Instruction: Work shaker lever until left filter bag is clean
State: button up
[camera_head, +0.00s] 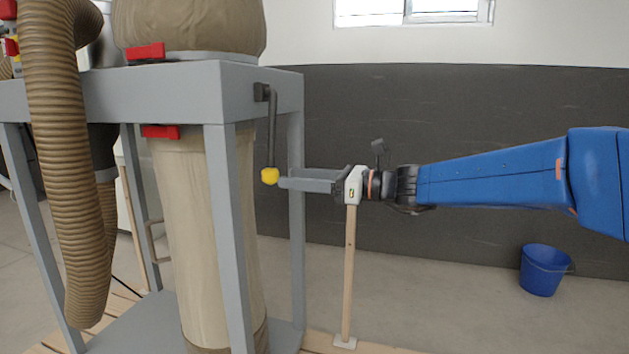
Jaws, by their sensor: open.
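The shaker lever (272,135) is a dark bar hanging down from the side of the grey frame, with a yellow knob (270,176) at its lower end. My gripper (284,183) reaches in from the right on my blue arm, its fingertips right beside the knob. It is open; whether the fingers touch the knob I cannot tell. A tan filter bag (195,230) hangs inside the frame below the top beam. Another tan bag (190,25) bulges above the beam. Dirt on either bag cannot be made out clearly.
The grey frame (160,93) fills the left side, with a ribbed brown hose (58,170) in front. Red clamps (160,131) sit at the bags. A wooden stick (348,280) stands upright below my gripper. A blue bucket (540,272) stands on the floor at right.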

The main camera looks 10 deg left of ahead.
aim_at(277, 176)
jog(key=shift+w+a, duration=0.15)
jog(key=shift+a, duration=1.65)
jog(key=shift+w+a, duration=0.15)
jog(key=shift+a, duration=1.6)
jog(key=shift+c, duration=0.6)
jog(key=c, duration=0.6)
jog(key=shift+c, duration=0.2)
jog(key=o, duration=0.4)
jog(key=shift+s, duration=0.15)
